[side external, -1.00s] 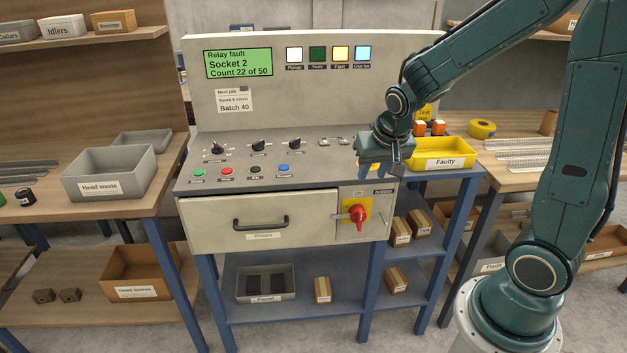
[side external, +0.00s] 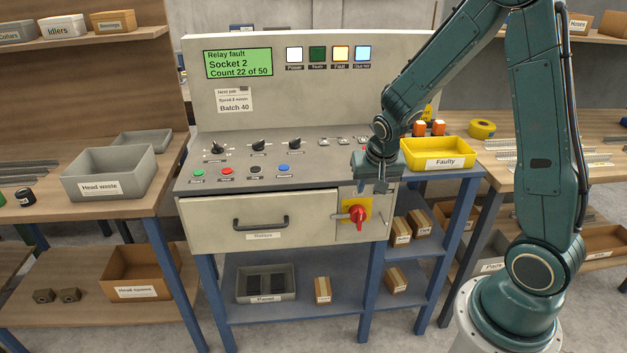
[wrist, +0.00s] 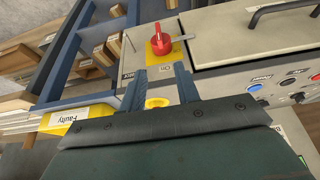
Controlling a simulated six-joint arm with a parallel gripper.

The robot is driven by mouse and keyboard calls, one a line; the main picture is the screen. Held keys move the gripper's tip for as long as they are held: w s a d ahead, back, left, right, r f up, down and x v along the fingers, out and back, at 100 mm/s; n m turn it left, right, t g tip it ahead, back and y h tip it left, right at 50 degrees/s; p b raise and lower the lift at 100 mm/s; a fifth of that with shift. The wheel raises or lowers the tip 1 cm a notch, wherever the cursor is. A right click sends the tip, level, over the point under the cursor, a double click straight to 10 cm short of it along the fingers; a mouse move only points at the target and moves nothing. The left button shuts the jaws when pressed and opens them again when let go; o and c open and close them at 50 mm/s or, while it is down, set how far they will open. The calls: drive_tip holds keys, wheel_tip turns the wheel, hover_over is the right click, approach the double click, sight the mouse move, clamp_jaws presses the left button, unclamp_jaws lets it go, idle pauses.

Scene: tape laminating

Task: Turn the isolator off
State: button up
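The isolator is a red rotary knob (side external: 358,214) on a yellow plate (side external: 346,205), on the front panel right of the drawer. Its handle looks about upright in the side view. A grey metal piece sticks out at its left there. The knob also shows in the wrist view (wrist: 161,42), beyond the fingertips. My gripper (side external: 375,188) hangs above and slightly right of the knob, apart from it. In the wrist view my gripper (wrist: 160,76) has its two fingers spread with nothing held. A label reading "On" lies near the fingertips, on the knob's near side.
The closed drawer (side external: 205,222) with its black handle is left of the isolator. Buttons and dials sit on the console above. A yellow "Faulty" bin (side external: 440,153) stands to the right of my gripper.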

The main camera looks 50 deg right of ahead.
sight(361, 212)
drive_tip(key=shift+x, duration=6.35)
drive_tip(key=shift+c, duration=0.2)
clamp_jaws()
